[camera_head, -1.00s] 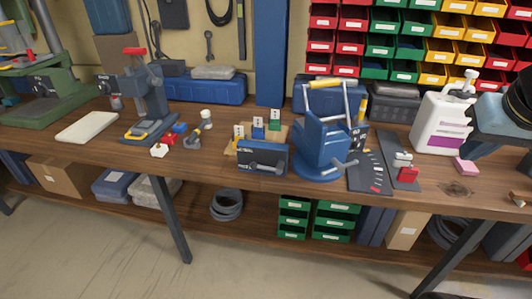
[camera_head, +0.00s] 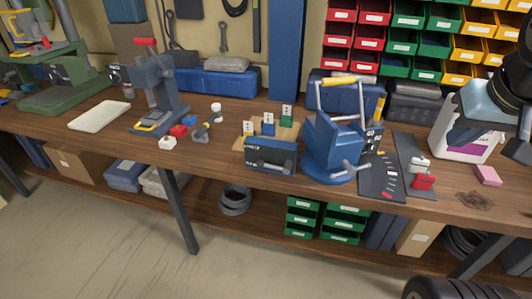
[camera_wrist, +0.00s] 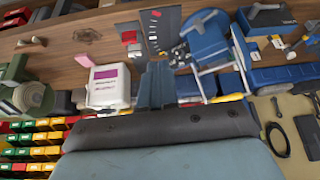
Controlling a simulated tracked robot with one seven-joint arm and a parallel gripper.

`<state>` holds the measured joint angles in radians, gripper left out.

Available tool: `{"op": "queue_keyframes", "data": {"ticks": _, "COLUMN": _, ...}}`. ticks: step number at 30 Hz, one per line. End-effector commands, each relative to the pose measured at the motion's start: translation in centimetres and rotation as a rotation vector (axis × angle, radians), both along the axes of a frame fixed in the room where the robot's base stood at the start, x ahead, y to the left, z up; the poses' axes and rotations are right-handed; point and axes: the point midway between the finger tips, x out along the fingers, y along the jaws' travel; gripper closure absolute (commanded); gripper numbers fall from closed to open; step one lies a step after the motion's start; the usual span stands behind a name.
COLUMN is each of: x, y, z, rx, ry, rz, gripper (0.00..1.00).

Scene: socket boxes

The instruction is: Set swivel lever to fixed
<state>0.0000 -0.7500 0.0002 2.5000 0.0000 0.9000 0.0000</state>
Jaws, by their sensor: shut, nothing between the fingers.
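A blue swivelling vise-like fixture (camera_head: 325,145) stands on the bench on a round blue base. A short grey lever (camera_head: 350,168) sticks out low on its right side; I take this as the swivel lever, and its setting is too small to read. The fixture also shows upside down in the wrist view (camera_wrist: 208,45). My gripper (camera_wrist: 156,84) is shut and empty, its two blue fingers side by side. In the wrist view the fingers lie between the fixture and a white jug (camera_wrist: 108,88). In the head view my arm is at the right edge, apart from the fixture.
A dark marked plate (camera_head: 380,180) and a grey plate (camera_head: 410,150) with a red-handled part (camera_head: 423,181) lie right of the fixture. A pink block (camera_head: 488,175) lies near the jug. The front bench strip is mostly clear.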

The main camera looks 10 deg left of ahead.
Motion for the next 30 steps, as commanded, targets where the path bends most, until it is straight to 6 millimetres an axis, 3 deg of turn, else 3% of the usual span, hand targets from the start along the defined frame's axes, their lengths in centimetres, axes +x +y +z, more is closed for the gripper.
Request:
{"op": "queue_keyframes", "data": {"ticks": 9, "x": 0.1, "y": 0.1, "z": 0.0, "rx": -0.004, "ry": 0.001, "rz": 0.008, "gripper": 1.0}}
{"op": "queue_keyframes", "data": {"ticks": 14, "x": 1.5, "y": 1.2, "z": 0.1, "rx": -0.07, "ry": 0.02, "rz": 0.146, "gripper": 1.0}}
{"op": "queue_keyframes", "data": {"ticks": 20, "x": 5.8, "y": 4.8, "z": -0.1, "rx": -0.27, "ry": 0.066, "rz": 0.586, "gripper": 1.0}}
{"op": "queue_keyframes", "data": {"ticks": 30, "x": 12.5, "y": 14.8, "z": -2.7, "rx": -0.618, "ry": 0.105, "rz": 1.478, "gripper": 1.0}}
